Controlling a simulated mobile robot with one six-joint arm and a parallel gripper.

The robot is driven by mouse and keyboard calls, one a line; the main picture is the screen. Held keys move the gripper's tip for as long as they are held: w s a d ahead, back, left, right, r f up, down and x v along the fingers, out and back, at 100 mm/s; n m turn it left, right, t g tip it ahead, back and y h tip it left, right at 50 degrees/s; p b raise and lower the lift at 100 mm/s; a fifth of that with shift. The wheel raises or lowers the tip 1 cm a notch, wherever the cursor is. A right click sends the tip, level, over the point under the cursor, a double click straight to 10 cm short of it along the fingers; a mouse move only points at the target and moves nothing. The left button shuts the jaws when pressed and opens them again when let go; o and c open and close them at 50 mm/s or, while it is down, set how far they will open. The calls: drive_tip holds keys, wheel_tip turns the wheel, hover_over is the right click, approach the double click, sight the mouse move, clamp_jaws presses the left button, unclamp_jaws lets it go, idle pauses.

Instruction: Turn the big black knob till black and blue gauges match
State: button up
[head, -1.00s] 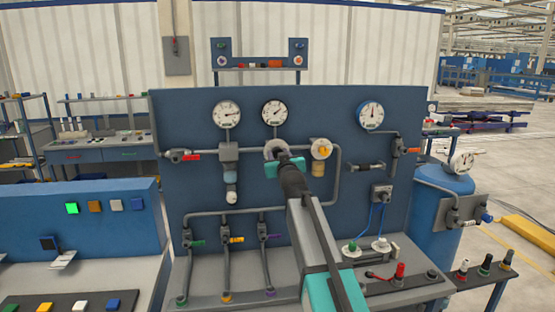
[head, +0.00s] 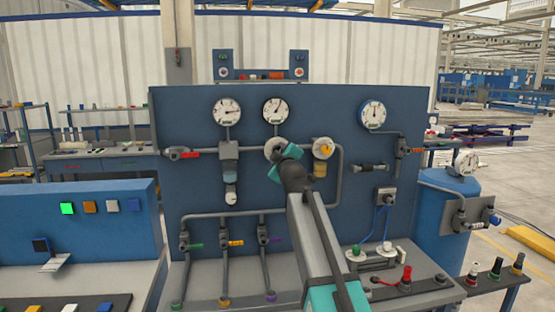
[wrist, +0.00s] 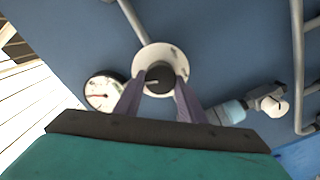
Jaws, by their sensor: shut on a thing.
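The big black knob (wrist: 160,78) shows in the wrist view, on a pale round dial plate with a light pointer mark. My gripper (wrist: 157,88) is shut on it, one finger on each side. In the head view my teal gripper (head: 289,168) hides the knob, and part of the plate (head: 272,148) shows. The dark-rimmed gauge (head: 275,110) straight above has its needle up and slightly right. The blue-rimmed gauge (head: 374,114) at the right has its needle about straight up.
Another round gauge (head: 228,111) is at the left of the panel. A yellow-orange knob (head: 323,149) sits close right of my gripper. Pipes with a red-handled valve (head: 184,153) cross the panel. The bench (head: 240,283) below carries pipes and connectors.

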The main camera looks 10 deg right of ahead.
drive_tip(key=shift+f+n, duration=0.1)
drive_tip(key=shift+n, duration=0.5)
drive_tip(key=o, duration=1)
drive_tip(key=shift+o, duration=0.2)
drive_tip(key=shift+s+b, duration=0.1)
drive_tip(key=shift+b, duration=0.2)
drive_tip(key=s+b, duration=0.2)
drive_tip(key=s, duration=1.1)
drive_tip(key=shift+s, duration=0.3)
